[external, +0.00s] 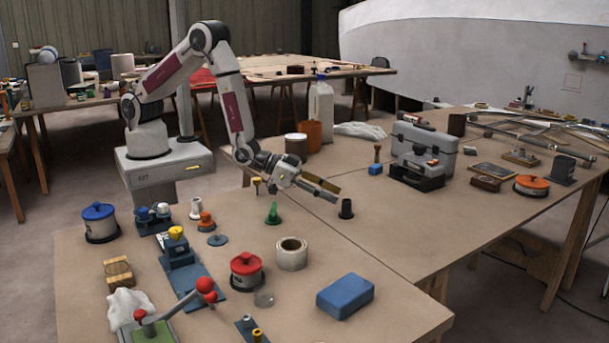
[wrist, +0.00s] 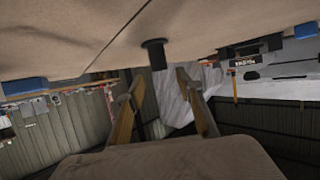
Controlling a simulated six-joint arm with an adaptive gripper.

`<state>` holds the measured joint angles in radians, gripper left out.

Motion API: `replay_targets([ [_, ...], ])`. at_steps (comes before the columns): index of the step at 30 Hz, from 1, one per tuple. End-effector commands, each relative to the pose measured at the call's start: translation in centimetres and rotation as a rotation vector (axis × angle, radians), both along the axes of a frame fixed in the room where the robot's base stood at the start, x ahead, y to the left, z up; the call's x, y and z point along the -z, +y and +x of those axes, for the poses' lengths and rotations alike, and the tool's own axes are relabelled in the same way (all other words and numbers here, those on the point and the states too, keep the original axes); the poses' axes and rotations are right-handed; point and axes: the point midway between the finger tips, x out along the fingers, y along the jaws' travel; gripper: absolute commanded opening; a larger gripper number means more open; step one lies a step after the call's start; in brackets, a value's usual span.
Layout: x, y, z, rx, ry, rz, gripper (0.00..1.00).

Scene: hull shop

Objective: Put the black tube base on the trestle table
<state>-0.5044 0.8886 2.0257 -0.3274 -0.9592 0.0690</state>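The black tube base (external: 346,208) is a small dark cylinder with a flared foot. It stands upright on the right-hand brown table (external: 400,245), a little right of the seam between two table tops. In the wrist view, which looks upside down, the tube base (wrist: 154,54) hangs from the table surface just ahead of the fingertips. My gripper (external: 334,194) points right, low over the table, beside the tube base. In the wrist view my gripper (wrist: 160,80) has its two fingers spread with nothing between them. The right-hand table has wooden trestle legs (external: 570,235).
The right table's front middle is clear.

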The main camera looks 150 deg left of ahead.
Motion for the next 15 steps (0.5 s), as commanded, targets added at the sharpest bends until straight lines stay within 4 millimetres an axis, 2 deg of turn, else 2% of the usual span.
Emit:
replay_targets([
  [15,-2.1,-3.6,-3.5,0.0,0.0,0.0,0.36],
])
